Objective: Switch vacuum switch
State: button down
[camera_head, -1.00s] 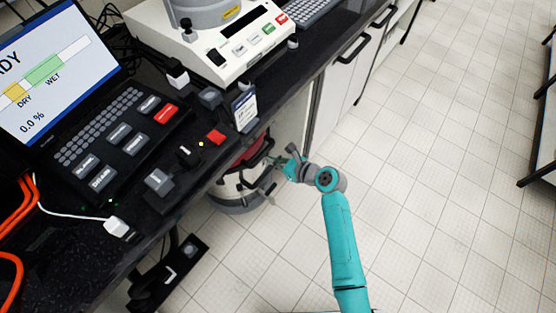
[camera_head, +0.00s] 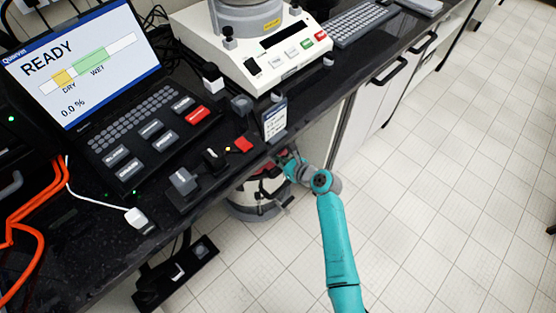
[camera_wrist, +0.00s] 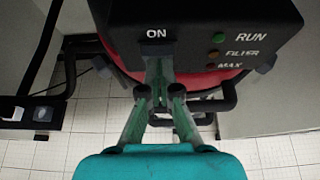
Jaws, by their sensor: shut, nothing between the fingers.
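The vacuum (camera_head: 255,198) stands on the floor under the bench edge, with a grey body and a red and black top. In the wrist view its black control head (camera_wrist: 205,22) carries the label ON and the labels RUN, FILTER and MAX. The lamp by RUN (camera_wrist: 218,38) looks green; the other two look dull orange and red. My gripper (camera_wrist: 158,62) is shut and empty, its fingertips at the panel just below ON. The vacuum switch cannot be made out there; the fingertips may hide it. In the head view my gripper (camera_head: 287,158) is at the vacuum's top.
The dark bench holds a laptop-like console (camera_head: 130,120), a white shaker base (camera_head: 262,55), a keyboard (camera_head: 357,25) and small switch boxes. A small sign (camera_head: 273,120) stands at the bench edge above my gripper. A black floor unit (camera_head: 178,272) lies left. Tiled floor right is clear.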

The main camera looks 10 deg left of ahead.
jog(key=shift+w+a+r, duration=0.2)
jog(key=shift+w+a, duration=0.05)
jog(key=shift+r, duration=0.15)
jog(key=shift+r, duration=0.65)
jog(key=shift+d, duration=0.1)
